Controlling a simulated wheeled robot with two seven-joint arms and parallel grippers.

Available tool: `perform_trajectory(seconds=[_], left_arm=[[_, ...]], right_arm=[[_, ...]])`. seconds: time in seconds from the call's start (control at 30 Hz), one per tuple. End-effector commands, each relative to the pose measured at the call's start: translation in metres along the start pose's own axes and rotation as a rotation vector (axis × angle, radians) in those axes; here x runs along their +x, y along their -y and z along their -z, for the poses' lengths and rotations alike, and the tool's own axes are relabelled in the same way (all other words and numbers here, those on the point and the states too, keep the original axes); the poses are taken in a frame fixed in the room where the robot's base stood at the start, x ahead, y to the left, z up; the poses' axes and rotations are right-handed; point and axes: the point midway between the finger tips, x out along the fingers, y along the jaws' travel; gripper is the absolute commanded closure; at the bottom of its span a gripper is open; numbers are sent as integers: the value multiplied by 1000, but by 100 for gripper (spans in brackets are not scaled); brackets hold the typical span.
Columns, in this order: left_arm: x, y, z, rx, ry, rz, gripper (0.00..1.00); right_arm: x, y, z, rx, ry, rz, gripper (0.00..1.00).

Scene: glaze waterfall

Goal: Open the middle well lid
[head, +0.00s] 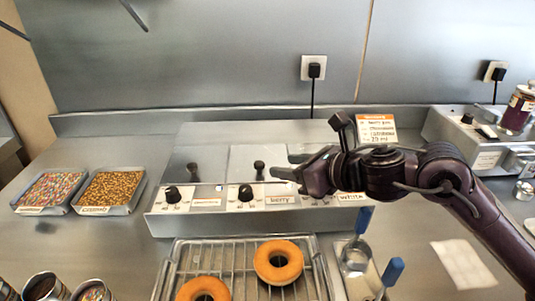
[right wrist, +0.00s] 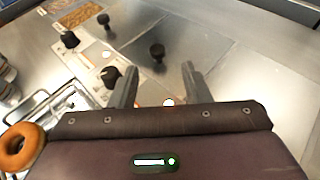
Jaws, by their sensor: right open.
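The middle well lid (head: 243,158) is a flat metal plate lying shut on the warmer, above the "berry" label. Its black knob (head: 259,168) stands upright. My right gripper (head: 285,167) is open and empty, just right of this knob in the head view. In the right wrist view the middle knob (right wrist: 157,50) lies beyond the fingertips, in line with the gap between them, not touched. The left well lid, also shut, has its own black knob (head: 193,170). My right arm hides most of the right well. My left gripper is not in view.
Black dials (head: 246,193) line the warmer's front (head: 165,224). A wire rack (head: 233,256) with doughnuts (head: 278,262) and blue-handled tools (head: 363,220) stand in front. Two sprinkle trays (head: 108,190) are at the left. The counter between trays and warmer is clear.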

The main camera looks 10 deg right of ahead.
Motion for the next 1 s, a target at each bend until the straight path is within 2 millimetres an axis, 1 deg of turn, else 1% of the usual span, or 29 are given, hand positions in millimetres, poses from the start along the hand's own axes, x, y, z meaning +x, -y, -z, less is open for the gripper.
perform_trajectory(seconds=[0.23,0.4,0.57,0.8,0.83,0.87,1.0], left_arm=[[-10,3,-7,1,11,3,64],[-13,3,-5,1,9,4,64],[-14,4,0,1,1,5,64],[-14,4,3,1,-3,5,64],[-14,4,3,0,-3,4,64],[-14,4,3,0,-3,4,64],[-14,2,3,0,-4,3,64]], right_arm=[[38,-1,-2,6,2,-3,57],[61,-1,-2,3,1,-2,57],[70,0,0,0,-1,0,57],[71,0,0,-1,-1,0,57],[71,0,0,-1,-1,0,58],[71,0,0,-1,-1,0,62],[71,0,0,-1,-1,0,80]])
